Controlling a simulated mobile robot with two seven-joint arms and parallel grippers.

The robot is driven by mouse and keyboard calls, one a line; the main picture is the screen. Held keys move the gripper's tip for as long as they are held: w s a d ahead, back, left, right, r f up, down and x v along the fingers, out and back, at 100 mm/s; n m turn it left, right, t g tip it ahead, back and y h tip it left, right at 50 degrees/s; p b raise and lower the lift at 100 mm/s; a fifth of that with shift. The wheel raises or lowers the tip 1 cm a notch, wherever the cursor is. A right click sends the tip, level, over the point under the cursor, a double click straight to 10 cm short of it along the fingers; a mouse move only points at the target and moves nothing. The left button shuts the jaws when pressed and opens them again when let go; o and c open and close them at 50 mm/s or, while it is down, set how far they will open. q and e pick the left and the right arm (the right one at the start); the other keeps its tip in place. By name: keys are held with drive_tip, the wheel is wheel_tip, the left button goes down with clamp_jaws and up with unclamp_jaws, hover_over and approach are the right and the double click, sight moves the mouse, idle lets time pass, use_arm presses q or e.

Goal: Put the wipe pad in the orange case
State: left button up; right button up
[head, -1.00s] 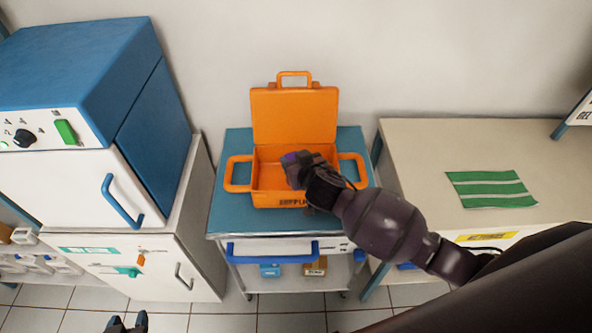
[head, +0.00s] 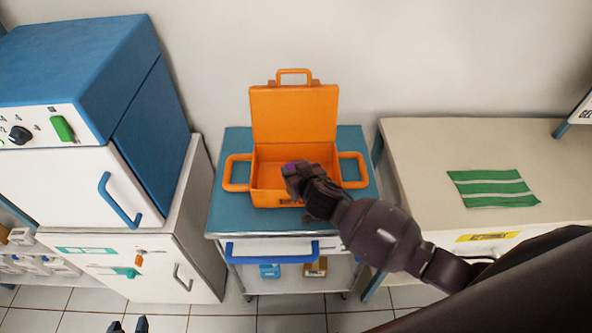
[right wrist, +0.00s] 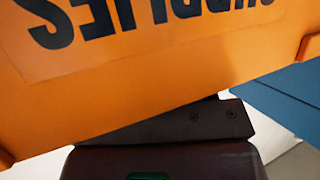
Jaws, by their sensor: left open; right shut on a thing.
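The orange case (head: 270,190) stands open on a blue-topped cart, its lid (head: 294,115) raised against the wall. My right gripper (head: 291,174) is over the case's opening, near its front wall. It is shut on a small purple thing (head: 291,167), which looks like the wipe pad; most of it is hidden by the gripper. In the right wrist view, the case's lettered front (right wrist: 150,35) fills the upper part and the fingertips are hidden. My left gripper (head: 129,326) is open and empty at the bottom edge, low over the floor.
The cart top (head: 225,213) has free room around the case. A green striped cloth (head: 492,188) lies on the beige counter (head: 425,150) at right. A blue and white unit (head: 75,185) stands at left. The case's side handles (head: 237,173) stick out.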

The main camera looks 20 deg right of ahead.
drive_tip(key=shift+s+f, duration=0.15)
drive_tip(key=shift+f, duration=0.2)
drive_tip(key=o, duration=0.9)
drive_tip(key=shift+f, duration=0.15)
drive_tip(key=shift+s, duration=0.1)
drive_tip(key=shift+r+p, duration=0.55)
drive_tip(key=shift+r, duration=0.1)
drive_tip(key=v, duration=1.1)
drive_tip(key=shift+g+h, duration=0.8)
drive_tip(key=shift+h, duration=0.1)
drive_tip(key=s+d+f, duration=0.3)
drive_tip(key=s, duration=0.2)
drive_tip(key=s+d+f, duration=0.3)
drive_tip(key=s, duration=0.2)
drive_tip(key=s+d+f, duration=0.2)
drive_tip(key=s+d, duration=0.1)
drive_tip(key=s, duration=0.1)
drive_tip(key=shift+s+d+f, duration=0.4)
